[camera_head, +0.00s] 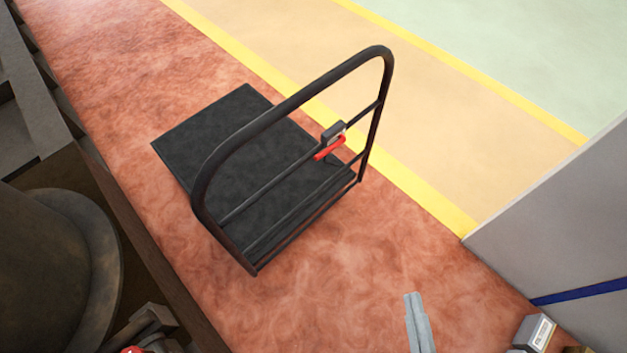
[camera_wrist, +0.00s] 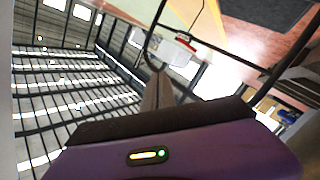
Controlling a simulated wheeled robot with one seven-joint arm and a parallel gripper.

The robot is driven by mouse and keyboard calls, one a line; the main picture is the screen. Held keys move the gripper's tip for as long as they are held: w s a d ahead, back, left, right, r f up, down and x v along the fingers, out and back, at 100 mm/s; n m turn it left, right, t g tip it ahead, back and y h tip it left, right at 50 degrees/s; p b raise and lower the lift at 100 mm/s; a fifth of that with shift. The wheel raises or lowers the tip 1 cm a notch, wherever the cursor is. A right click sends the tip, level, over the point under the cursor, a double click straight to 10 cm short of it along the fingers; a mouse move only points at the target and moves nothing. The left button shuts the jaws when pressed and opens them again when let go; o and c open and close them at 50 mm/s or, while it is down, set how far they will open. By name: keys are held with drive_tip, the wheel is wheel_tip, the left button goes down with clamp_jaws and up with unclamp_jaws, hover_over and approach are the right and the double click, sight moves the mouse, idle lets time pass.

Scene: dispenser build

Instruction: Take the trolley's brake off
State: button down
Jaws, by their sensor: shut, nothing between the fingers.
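The trolley (camera_head: 230,135) stands on the red floor, with a flat black deck and a tall black tube handle. A small grey box (camera_head: 334,132) with a red brake lever (camera_head: 329,149) sits on the handle's crossbar, near its right upright. The lever slants along the crossbar. My gripper (camera_head: 413,296) is at the lower edge of the head view, below and right of the handle, apart from it, shut and empty. In the wrist view, its closed fingers (camera_wrist: 156,74) appear just below the red lever (camera_wrist: 186,36) and the pale box; the gap in depth is unclear.
A grey panel (camera_head: 560,225) with a blue stripe stands at the right. A small labelled box (camera_head: 534,332) is at the lower right. Dark machinery (camera_head: 60,260) lines the left edge. Open floor (camera_head: 345,270) lies between my gripper and the trolley.

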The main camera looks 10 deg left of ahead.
drive_tip(key=w+a+f+n+y+b, duration=0.3)
drive_tip(key=w+a+f+n+b, duration=0.2)
drive_tip(key=w+a+n, duration=0.4)
drive_tip(key=w+a+f+n+y+b, duration=0.4)
drive_tip(key=w+a+f+n, duration=0.3)
drive_tip(key=w+a+n, duration=0.2)
drive_tip(key=shift+w+a+f+n+b, duration=0.25)
drive_tip(key=shift+w+f+n+b, duration=0.15)
drive_tip(key=shift+n, duration=0.2)
drive_tip(key=w+a+r+p, duration=0.2)
drive_tip(key=w+r, duration=0.1)
drive_tip(key=w, duration=0.7)
drive_tip(key=shift+w+a+p, duration=0.35)
drive_tip(key=shift+a, duration=0.05)
drive_tip(key=shift+r, duration=0.1)
